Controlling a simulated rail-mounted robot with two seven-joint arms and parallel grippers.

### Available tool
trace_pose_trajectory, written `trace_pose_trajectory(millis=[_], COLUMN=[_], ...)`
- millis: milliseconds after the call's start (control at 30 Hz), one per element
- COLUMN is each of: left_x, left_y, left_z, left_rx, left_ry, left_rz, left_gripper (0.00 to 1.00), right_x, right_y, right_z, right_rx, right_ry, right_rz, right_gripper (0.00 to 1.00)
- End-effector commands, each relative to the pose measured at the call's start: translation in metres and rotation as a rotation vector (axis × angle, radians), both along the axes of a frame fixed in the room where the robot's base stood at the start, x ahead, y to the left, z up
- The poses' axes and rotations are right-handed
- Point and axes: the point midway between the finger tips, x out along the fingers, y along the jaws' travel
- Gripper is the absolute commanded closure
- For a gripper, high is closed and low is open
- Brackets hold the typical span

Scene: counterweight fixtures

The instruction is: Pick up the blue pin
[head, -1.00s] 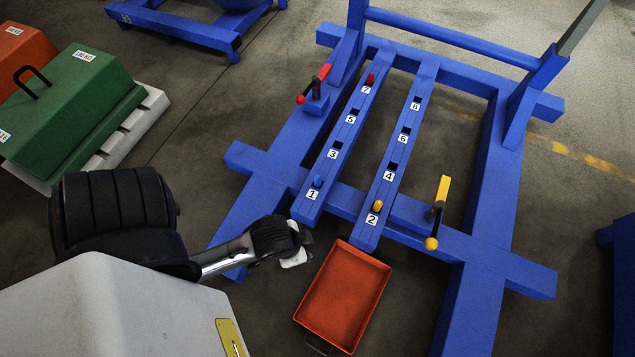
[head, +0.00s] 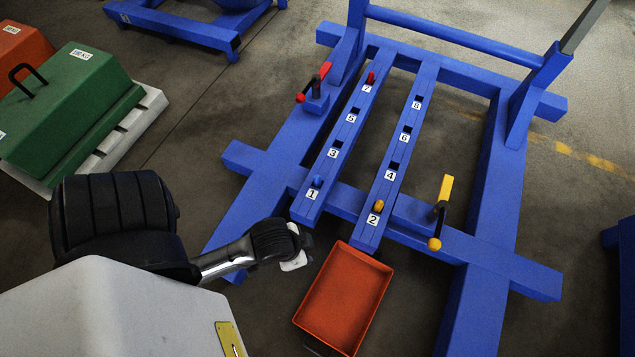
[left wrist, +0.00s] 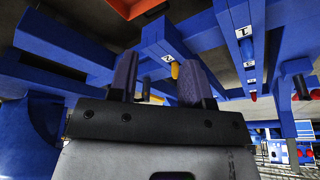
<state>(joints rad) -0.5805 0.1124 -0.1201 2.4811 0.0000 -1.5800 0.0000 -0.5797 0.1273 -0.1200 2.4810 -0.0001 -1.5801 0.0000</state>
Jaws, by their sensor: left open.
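The blue pin (head: 317,182) stands in the hole by label 1, at the near end of the left rail (head: 330,165). My left gripper (head: 303,243) is just in front of that rail's near end, apart from the pin and left of the orange tray. In the left wrist view, my open left gripper (left wrist: 160,75) shows two dark fingers with nothing held between them. My right gripper is not in view.
A yellow pin (head: 378,206) stands by label 2 and a red pin (head: 370,78) by label 7. The orange tray (head: 343,298) lies before the rails. A red-handled clamp (head: 314,84) and a yellow-handled clamp (head: 441,208) flank the rails. Green (head: 75,110) and orange weights stand left.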

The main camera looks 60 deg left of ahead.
Motion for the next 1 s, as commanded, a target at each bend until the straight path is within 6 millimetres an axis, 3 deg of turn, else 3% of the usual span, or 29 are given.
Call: trace_pose_trajectory(millis=[133,333,467,633,767,900,1000], left_x=[0.000,0.000,0.017,0.072,0.122,0.178,0.219], left_y=[0.000,0.002,0.003,0.008,0.029,0.067,0.105], left_z=[0.000,0.000,0.020,0.091,0.153,0.192,0.206], left_rx=[-0.001,0.008,0.010,0.025,0.067,0.125,0.156], left_ry=[0.000,0.001,-0.040,-0.183,-0.302,-0.332,-0.298], left_rz=[0.001,-0.005,-0.005,-0.008,0.019,0.083,0.151], left_gripper=[0.42,0.42,0.42,0.42,0.42,0.42,0.42], right_x=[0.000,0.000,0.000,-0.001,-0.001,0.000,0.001], right_y=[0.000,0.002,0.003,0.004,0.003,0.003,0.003], right_z=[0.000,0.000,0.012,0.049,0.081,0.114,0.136], right_rx=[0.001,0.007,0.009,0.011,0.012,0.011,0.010], right_ry=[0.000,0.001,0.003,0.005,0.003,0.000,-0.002], right_rz=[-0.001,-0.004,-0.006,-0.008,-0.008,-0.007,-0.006], right_gripper=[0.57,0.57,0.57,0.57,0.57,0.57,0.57])
